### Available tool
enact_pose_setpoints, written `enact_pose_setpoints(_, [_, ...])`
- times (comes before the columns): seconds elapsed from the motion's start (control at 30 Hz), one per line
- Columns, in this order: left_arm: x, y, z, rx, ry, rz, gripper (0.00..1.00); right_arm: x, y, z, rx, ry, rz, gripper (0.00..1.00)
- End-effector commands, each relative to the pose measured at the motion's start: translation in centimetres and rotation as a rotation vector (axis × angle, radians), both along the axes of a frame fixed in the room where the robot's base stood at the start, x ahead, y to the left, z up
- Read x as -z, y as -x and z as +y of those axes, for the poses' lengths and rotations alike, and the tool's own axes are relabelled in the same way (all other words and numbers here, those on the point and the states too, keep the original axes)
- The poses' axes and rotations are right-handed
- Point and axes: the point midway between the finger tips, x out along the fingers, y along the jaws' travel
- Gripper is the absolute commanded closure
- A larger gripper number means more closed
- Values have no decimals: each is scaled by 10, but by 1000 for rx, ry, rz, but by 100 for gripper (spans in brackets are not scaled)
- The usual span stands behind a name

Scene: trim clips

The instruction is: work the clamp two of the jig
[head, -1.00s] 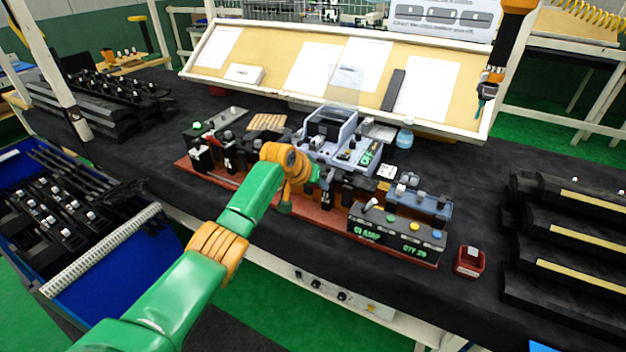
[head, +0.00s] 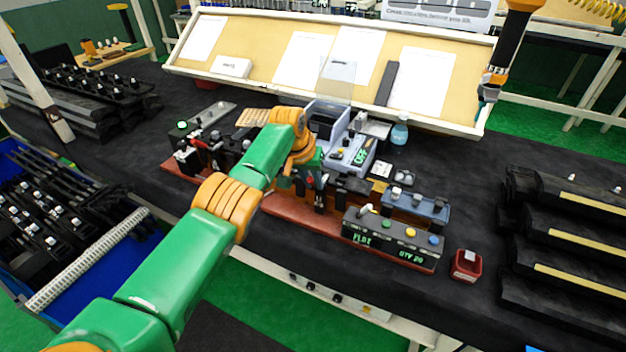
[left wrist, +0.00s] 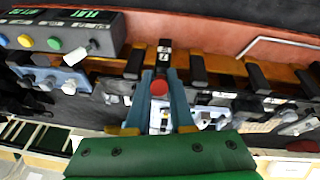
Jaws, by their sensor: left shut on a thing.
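The jig is a long red-brown base (head: 285,208) with a row of black clamps along it. My left gripper (head: 311,182) is over the middle of the row, its jaws shut on a red-tipped clamp handle. In the left wrist view the red tip (left wrist: 159,87) sits between the two blue-grey fingers (left wrist: 160,100). Just beyond it stands a black clamp post (left wrist: 165,52) with a white mark that looks like a 2. My wrist hides part of the jig in the head view.
A control box (head: 392,238) with coloured buttons and a green display stands at the jig's right end. A small red bin (head: 466,265) is right of it. A grey machine (head: 345,140) and a bottle (head: 399,130) stand behind. Black rails (head: 560,230) fill the far right.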

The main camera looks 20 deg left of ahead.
Motion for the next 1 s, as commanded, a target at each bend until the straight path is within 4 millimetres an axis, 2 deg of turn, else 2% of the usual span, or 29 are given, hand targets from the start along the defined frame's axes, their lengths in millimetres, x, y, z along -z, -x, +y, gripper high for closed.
enact_pose_setpoints(0.17, [0,0,0,0,0,-1,100,0,0,0,0,0,0,50])
enact_pose_setpoints(0.2, [0,0,0,0,0,-1,68,0,0,0,0,0,1,50])
enact_pose_setpoints(0.27, [0,0,0,0,0,-1,52,0,0,0,0,0,1,50])
enact_pose_setpoints(0.3, [0,0,0,0,0,-1,49,0,0,0,0,0,1,50])
enact_pose_setpoints(0.67, [-4,1,0,0,2,-2,49,0,0,1,1,-1,0,50])
enact_pose_setpoints(0.83, [-22,7,2,0,-1,-5,49,-1,0,2,2,-3,1,50])
enact_pose_setpoints(1.0, [-49,17,4,0,-1,-5,49,13,0,2,2,-3,1,50])
